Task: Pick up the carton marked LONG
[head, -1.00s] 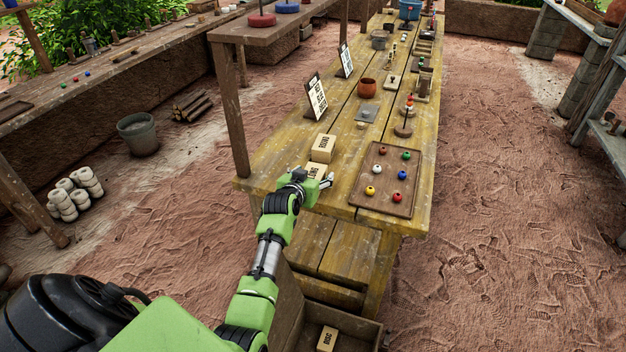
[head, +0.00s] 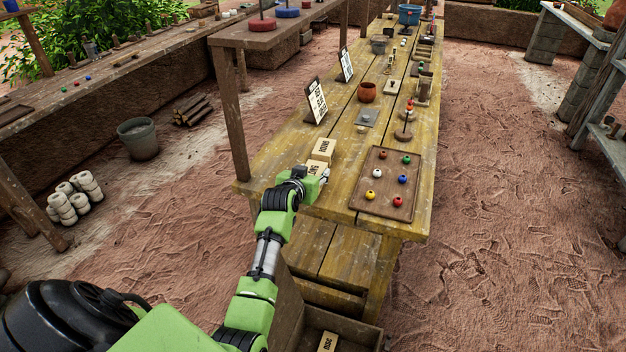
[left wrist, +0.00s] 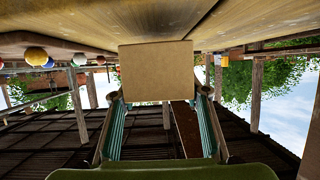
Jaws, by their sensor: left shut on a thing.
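The carton marked LONG (head: 313,168) is a small tan box at the near left end of the yellow wooden table; my gripper hides part of it and its lettering. My left gripper (head: 312,176) is shut on this carton. In the left wrist view the carton's plain face (left wrist: 156,71) sits between the two fingers (left wrist: 158,100), close against the tabletop, which appears at the top. A second tan carton (head: 324,149), with dark lettering, stands just behind it. My right gripper is not in view.
A wooden tray (head: 358,202) with several coloured balls lies right of the gripper. Another marked carton (head: 328,342) lies in a low open box below. Sign boards (head: 316,100) and a clay pot (head: 367,92) stand farther back. A shelf post (head: 229,115) rises at the table's left edge.

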